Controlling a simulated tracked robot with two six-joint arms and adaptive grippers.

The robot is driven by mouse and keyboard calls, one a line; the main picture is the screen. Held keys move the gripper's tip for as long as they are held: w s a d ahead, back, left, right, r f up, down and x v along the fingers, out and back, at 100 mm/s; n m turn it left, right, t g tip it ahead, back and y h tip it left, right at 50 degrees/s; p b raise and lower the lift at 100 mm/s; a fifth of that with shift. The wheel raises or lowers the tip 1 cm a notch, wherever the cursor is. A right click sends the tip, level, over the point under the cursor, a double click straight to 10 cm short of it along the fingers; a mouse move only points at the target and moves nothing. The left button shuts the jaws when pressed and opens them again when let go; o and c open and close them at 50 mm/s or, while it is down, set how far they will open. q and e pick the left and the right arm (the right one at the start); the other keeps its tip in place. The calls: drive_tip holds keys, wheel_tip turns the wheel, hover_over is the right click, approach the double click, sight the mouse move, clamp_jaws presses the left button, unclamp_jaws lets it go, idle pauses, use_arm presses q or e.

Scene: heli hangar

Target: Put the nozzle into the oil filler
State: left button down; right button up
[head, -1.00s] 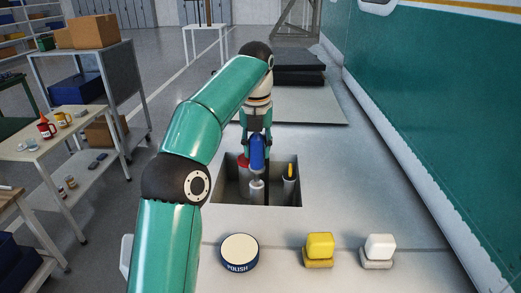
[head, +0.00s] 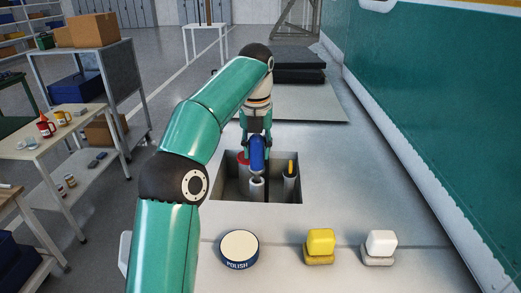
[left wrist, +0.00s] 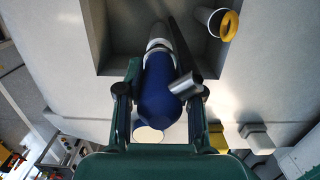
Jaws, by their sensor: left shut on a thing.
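My left gripper (head: 257,143) is shut on the blue nozzle (head: 258,155). It holds the nozzle over the recessed bay in the pale surface. In the left wrist view the blue body (left wrist: 160,90) lies between the two fingers, with a dark tube (left wrist: 180,55) beside it. Upright pipes stand in the bay: a red-rimmed one (head: 242,158), a pale one (head: 257,188) just below the nozzle, and a yellow-topped one (head: 290,178) to the right. The yellow rim also shows in the left wrist view (left wrist: 228,26). I cannot tell which pipe is the oil filler, or whether the nozzle touches one.
A polish tin (head: 239,249), a yellow block (head: 320,245) and a white block (head: 379,246) stand in front of the bay. The bay's rim (head: 302,190) surrounds the pipes. A green wall (head: 450,110) rises on the right. Shelves and tables stand at the left.

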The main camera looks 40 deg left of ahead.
use_arm(q)
drive_tip(key=shift+f+b, duration=0.95)
drive_tip(key=shift+f, duration=0.45)
drive_tip(key=c, duration=0.7)
unclamp_jaws()
drive_tip(key=shift+o, duration=0.8)
drive_tip(key=o, duration=0.4)
drive_tip(key=shift+c, duration=0.2)
